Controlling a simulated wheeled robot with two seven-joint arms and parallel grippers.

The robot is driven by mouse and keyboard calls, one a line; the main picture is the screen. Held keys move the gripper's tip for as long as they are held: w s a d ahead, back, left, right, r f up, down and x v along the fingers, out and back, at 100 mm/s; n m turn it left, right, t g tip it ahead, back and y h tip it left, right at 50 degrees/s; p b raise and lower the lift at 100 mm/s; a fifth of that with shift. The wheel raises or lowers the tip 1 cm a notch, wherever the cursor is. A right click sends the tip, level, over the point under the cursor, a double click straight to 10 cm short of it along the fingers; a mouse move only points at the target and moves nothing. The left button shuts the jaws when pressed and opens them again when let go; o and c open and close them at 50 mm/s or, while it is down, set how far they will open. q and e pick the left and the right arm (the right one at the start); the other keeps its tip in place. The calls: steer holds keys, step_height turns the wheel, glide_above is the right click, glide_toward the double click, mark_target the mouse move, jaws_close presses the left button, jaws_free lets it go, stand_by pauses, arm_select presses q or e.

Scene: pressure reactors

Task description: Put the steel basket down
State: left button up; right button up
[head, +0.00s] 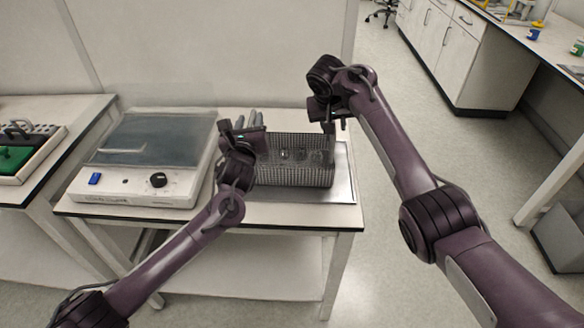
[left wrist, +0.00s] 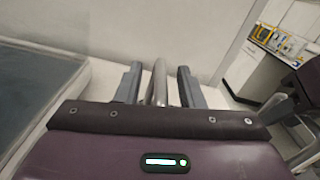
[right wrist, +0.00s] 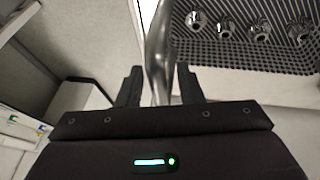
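The steel basket (head: 304,176) is a dark wire-mesh box with several small glass or metal pieces inside. It appears to rest level on the flat steel tray (head: 345,170) on the white table. My left gripper (head: 252,122) is at the basket's left end. In the left wrist view its fingers (left wrist: 160,86) stand apart on either side of a grey handle bar, with gaps showing. My right gripper (head: 334,124) is at the right end. In the right wrist view its fingers (right wrist: 160,86) are spread around the other handle, which also shows beside the mesh basket (right wrist: 240,55).
A white device (head: 150,155) with a knob and a clear lid stands left of the basket. A rack with green parts (head: 25,150) is on the left bench. Floor is open to the right, before another bench (head: 545,50).

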steer(key=shift+r, duration=0.1)
steer(key=shift+s+a+r, duration=0.1)
steer(key=shift+s+r, duration=0.05)
steer(key=shift+r, duration=0.05)
arm_select(q)
steer(key=s+a, duration=0.1)
steer(key=s, duration=1)
arm_select(e)
steer(key=v, duration=1.1)
steer(key=shift+r, duration=0.2)
arm_select(q)
steer(key=shift+s, duration=0.1)
arm_select(e)
steer(key=shift+s+a+f, duration=0.1)
